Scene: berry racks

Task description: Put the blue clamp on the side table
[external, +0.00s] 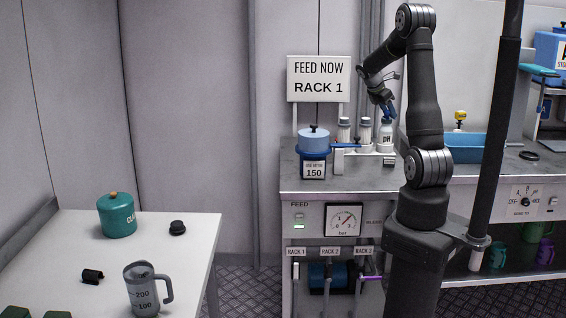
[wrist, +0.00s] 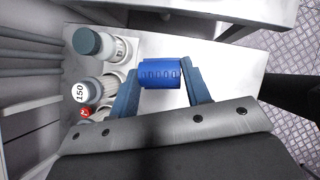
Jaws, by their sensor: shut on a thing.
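The blue clamp (wrist: 160,74), a short blue cylinder with a ribbed face, sits between the two blue fingers of my gripper (wrist: 158,88) in the wrist view. My gripper is shut on it. In the external view my gripper (external: 386,103) hangs over the bench beside the white bottles, and I cannot tell the clamp apart from the blue fingers there. The side table (external: 185,262) is the white table at the left of the external view, well away from my gripper. Its near part is cut off by the frame.
On the side table stand a teal canister (external: 117,216), a black knob-like piece (external: 177,228), a small black clip-like piece (external: 92,276) and a grey measuring jug (external: 141,288). On the bench are a blue pot (external: 313,143), a pH bottle (external: 386,139) and a blue tray (external: 466,150).

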